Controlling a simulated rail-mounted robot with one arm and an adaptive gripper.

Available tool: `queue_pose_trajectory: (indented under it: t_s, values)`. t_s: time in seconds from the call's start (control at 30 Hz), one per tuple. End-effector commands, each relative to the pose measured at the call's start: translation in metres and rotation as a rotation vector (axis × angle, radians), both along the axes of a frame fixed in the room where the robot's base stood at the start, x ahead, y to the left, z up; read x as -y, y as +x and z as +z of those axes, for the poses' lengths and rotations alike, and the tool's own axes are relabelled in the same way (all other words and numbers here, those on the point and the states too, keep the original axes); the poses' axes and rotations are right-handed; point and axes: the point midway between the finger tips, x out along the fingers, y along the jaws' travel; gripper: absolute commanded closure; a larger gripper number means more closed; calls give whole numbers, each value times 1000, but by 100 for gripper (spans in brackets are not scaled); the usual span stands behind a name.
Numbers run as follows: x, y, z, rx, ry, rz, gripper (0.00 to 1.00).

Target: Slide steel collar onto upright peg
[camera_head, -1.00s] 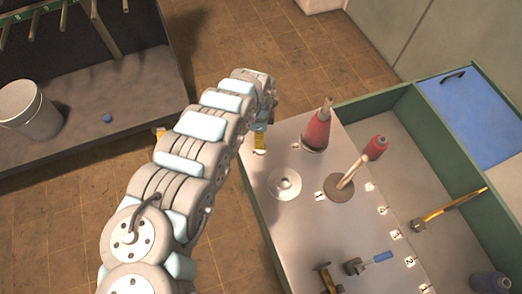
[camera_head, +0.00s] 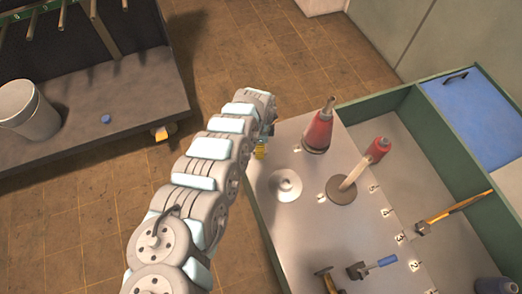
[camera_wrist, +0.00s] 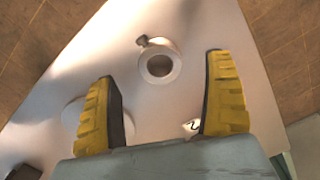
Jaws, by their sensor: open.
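My gripper (camera_wrist: 162,105) is open and empty, its two yellow fingers spread above the grey worktop. In the wrist view, a pale ring with a small knob on its rim, seemingly the steel collar (camera_wrist: 174,73), lies beyond the fingertips, between their lines. A pale round disc (camera_wrist: 70,112) is partly hidden behind the left finger. In the head view, my gripper (camera_head: 261,150) is at the worktop's far left corner, and I cannot make out the collar there. A pale disc with a short upright centre, possibly the peg's base (camera_head: 286,186), stands nearer the camera.
A red cone-shaped object (camera_head: 318,132) and a slanted red-topped rod on a dark disc (camera_head: 342,191) stand to the right. Hammer-like tools (camera_head: 372,266) lie nearer. A green-walled tray (camera_head: 437,152) borders the right. A bucket (camera_head: 27,108) stands on the left bench.

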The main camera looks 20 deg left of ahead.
Motion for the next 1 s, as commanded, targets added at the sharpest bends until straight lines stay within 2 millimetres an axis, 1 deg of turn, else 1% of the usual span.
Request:
queue_pose_trajectory:
  t_s: [0.03,0.1,0.33,0.43,0.67,0.77,0.8,0.87,0.9,0.93,1.0]
  values:
    - [2,-1,-9,-2,-4,1,16]
    - [3,-1,-16,-4,-4,0,16]
    - [3,0,-37,0,-2,-1,16]
    - [3,-1,-41,-2,-2,0,16]
    - [2,0,-40,-2,-1,0,16]
    - [2,0,-40,-1,0,0,43]
    - [2,0,-40,-1,0,0,54]
    - [2,0,-40,-1,0,0,72]
    - [2,0,-40,-1,0,0,83]
    - [2,0,-40,-1,0,0,90]
    - [2,0,-40,-1,0,0,91]
